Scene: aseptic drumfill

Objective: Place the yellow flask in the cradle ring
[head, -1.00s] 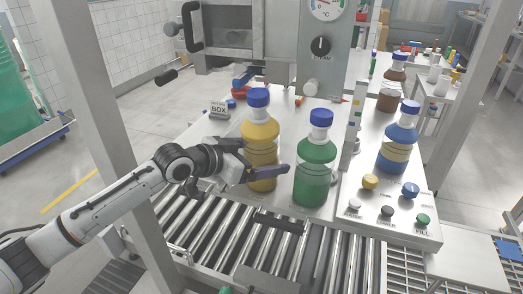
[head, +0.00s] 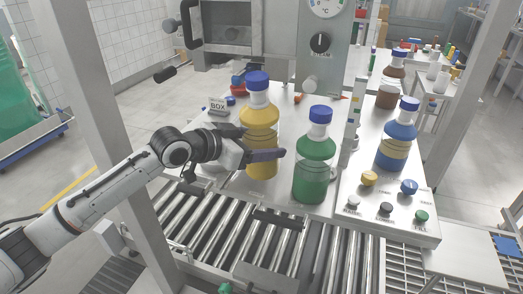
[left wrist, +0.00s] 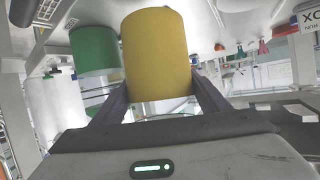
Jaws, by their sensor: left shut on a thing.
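The yellow flask (head: 260,118) with a blue cap is upright at the left of the bench, above the roller conveyor's far end. It also shows in the left wrist view (left wrist: 158,55), between my fingers. My left gripper (head: 262,155) is shut on its lower body, with a dark finger across the front. The flask's base appears slightly raised off the bench. I cannot clearly make out the cradle ring in either view. My right gripper is not in view.
A green flask (head: 314,165) with a blue cap stands just right of the yellow one. A blue flask (head: 396,143) stands farther right, behind a button panel (head: 378,217). A BOX sign (head: 218,106) is behind left. Rollers (head: 225,230) run in front.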

